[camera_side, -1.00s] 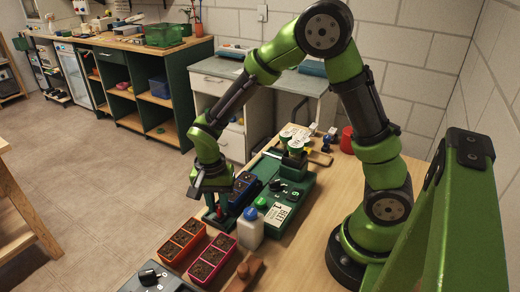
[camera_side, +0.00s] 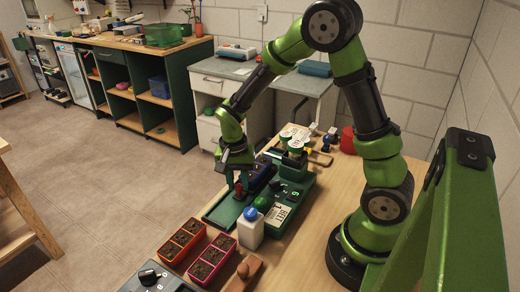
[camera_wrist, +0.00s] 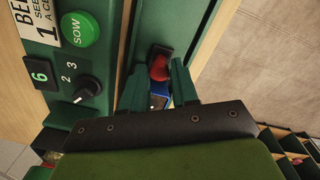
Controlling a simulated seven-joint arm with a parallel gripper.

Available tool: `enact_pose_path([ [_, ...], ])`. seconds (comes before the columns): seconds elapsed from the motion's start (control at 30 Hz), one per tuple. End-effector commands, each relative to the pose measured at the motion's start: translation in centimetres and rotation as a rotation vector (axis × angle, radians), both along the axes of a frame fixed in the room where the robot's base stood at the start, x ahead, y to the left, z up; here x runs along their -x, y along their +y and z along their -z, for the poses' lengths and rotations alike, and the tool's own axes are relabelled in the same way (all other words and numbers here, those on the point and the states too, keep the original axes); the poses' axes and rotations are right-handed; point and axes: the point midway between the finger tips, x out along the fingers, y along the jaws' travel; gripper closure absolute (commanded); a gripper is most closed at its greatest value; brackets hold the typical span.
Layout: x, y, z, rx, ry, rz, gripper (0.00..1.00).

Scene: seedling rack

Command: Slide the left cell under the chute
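A blue tray (camera_side: 259,182) stands in the green lane along the left side of the seeder (camera_side: 296,185). A red knob (camera_wrist: 160,67) on a dark block is at the tray's front end. My gripper (camera_side: 238,187) points down at it, one finger on each side; the wrist view also shows my fingers (camera_wrist: 159,78) closed in about the knob. A small strip of the blue tray (camera_wrist: 160,90) shows between the fingers; its cells are mostly hidden by my gripper. The chute cannot be made out clearly.
The front of the lane (camera_side: 222,212) is empty. A white bottle with a blue cap (camera_side: 250,230) stands close beside it. Orange (camera_side: 180,242) and pink (camera_side: 211,260) soil-filled trays stand in front. The seeder carries a green SOW button (camera_wrist: 80,28) and a dial (camera_wrist: 86,88).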

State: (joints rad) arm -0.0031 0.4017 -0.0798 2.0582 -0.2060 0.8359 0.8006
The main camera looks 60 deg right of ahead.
Motion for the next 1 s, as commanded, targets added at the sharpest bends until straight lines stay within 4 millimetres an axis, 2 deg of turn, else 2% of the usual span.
enact_pose_path([
  [0.03,0.0,0.0,0.0,0.0,0.0,0.0,0.62],
  [0.1,0.0,0.0,0.0,0.0,0.0,0.0,0.52],
  [0.4,0.0,0.1,-0.1,-0.001,0.0,0.0,0.52],
  [0.53,-0.1,0.1,-1.1,0.0,-0.002,0.0,0.52],
  [0.67,-0.2,0.2,-3.5,-0.001,-0.005,-0.001,0.52],
  [1.0,-0.5,0.3,-11.8,0.0,-0.007,0.0,0.52],
])
